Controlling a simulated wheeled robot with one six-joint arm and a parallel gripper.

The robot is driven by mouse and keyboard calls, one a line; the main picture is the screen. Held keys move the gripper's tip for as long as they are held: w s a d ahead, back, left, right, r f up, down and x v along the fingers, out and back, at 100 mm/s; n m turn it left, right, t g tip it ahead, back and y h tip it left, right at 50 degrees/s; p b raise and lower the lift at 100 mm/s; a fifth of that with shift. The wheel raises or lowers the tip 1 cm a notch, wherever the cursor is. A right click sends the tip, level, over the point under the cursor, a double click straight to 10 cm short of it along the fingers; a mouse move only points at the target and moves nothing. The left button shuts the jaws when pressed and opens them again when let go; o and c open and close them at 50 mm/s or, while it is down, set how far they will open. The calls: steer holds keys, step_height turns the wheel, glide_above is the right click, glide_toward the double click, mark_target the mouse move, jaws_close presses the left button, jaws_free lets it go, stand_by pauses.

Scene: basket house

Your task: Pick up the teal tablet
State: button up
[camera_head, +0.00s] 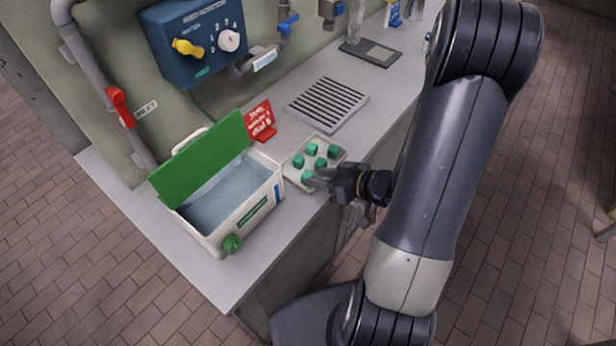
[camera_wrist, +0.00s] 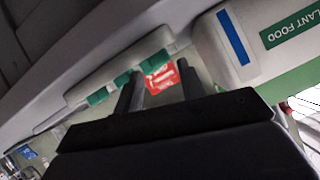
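Several teal tablets (camera_head: 320,162) sit on a pale tray (camera_head: 293,176) on the counter. The nearest tablet (camera_head: 307,177) is at the tray's front edge, right by my gripper (camera_head: 316,181). In the wrist view, teal tablets (camera_wrist: 97,97) stand in a row along the tray, seen side-on. My gripper (camera_wrist: 160,68) has its two fingers apart, with a clear gap between them. One tablet (camera_wrist: 156,61) shows beyond the gap, in front of a red card. I cannot tell whether the fingertips touch any tablet.
A white box (camera_head: 215,236) with an open green lid (camera_head: 203,160) stands left of the tray; its label reads plant food. A red card (camera_head: 261,120) stands behind the tray. A slotted drain plate (camera_head: 328,103) and a dark scale (camera_head: 370,53) lie farther back.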

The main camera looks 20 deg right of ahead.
mark_target(311, 176)
steer(key=shift+x, duration=1.6)
steer(key=shift+c, duration=0.2)
steer(key=c, duration=0.8)
